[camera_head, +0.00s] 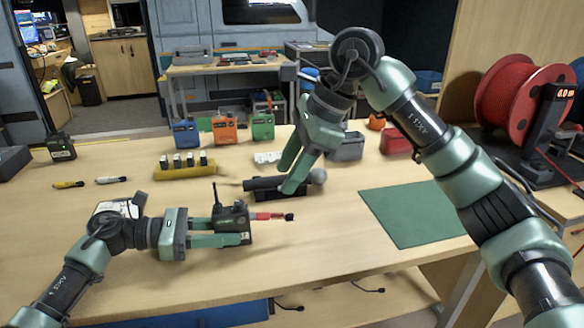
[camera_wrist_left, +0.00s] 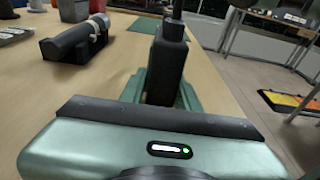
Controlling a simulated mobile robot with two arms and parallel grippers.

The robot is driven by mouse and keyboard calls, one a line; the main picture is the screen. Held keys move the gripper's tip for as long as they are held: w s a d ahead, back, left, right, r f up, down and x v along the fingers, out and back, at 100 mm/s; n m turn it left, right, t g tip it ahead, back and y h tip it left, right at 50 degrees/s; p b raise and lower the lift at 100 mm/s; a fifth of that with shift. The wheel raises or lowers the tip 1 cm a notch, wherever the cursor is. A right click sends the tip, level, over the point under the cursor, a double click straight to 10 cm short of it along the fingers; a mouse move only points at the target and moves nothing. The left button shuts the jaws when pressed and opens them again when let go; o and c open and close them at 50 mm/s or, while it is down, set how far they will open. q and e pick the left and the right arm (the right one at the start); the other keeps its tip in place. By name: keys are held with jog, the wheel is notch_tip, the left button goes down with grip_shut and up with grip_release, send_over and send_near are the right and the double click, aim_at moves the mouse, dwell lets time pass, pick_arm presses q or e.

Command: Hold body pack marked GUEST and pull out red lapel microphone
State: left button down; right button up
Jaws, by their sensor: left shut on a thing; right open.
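A black body pack (camera_head: 233,217) with a short antenna is held between the fingers of my left gripper (camera_head: 222,239), near the table's front. I cannot read a GUEST mark on it. The red lapel microphone (camera_head: 268,216), with a black tip, sticks out from the pack's right side. In the left wrist view, the dark body pack (camera_wrist_left: 168,62) stands upright between the fingers; the red microphone cannot be made out there. My right gripper (camera_head: 286,178) is open and empty, pointing down-left, above and behind the red microphone and apart from it.
A dark handheld microphone (camera_head: 263,184) on a black stand lies close to my right fingers. A green mat (camera_head: 412,214) lies to the right. Blue (camera_head: 186,134), orange (camera_head: 225,131) and green (camera_head: 263,127) packs stand behind. A yellow holder (camera_head: 184,172) is at left. The front right table is clear.

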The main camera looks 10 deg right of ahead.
aim_at(267, 214)
jog(key=x, duration=1.1)
jog(key=shift+w+d+f, duration=0.1)
jog(key=shift+w+f, duration=0.05)
jog(key=shift+f, duration=0.25)
grip_shut()
